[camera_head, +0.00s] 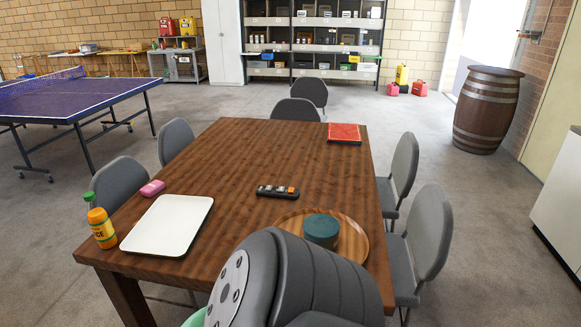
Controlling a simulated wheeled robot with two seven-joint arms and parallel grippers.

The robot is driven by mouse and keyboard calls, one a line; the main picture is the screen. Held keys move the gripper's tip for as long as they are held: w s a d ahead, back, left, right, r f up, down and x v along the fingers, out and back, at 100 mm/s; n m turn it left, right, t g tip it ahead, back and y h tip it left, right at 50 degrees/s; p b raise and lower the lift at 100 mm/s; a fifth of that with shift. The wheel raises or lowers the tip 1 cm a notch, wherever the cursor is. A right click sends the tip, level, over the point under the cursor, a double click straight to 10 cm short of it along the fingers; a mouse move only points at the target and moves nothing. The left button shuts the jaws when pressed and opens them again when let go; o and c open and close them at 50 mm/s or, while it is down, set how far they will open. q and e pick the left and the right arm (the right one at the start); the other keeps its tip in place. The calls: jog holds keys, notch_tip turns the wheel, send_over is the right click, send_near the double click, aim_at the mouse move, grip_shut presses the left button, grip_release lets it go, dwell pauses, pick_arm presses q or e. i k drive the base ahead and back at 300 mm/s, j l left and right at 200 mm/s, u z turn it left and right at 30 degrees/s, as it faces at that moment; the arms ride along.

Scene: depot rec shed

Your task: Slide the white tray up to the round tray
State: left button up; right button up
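The white tray (166,226), rectangular with a thin rim, lies flat on the left part of the brown wooden table (232,178). The round tray (354,238), of light wood, lies near the table's front right. A dark teal round container (321,231) stands on it. The two trays are apart, with bare table between them. A large grey part of my own arm covers the front middle of the table and part of the round tray. Neither of my grippers shows.
An orange juice bottle with a green cap (101,225) stands left of the white tray. A pink item (152,188) lies by its far left corner. A black remote-like box (278,191) lies between and beyond the trays. A red book (344,132) lies far back. Grey chairs surround the table.

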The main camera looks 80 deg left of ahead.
aim_at(169, 228)
jog(key=u, duration=3.65)
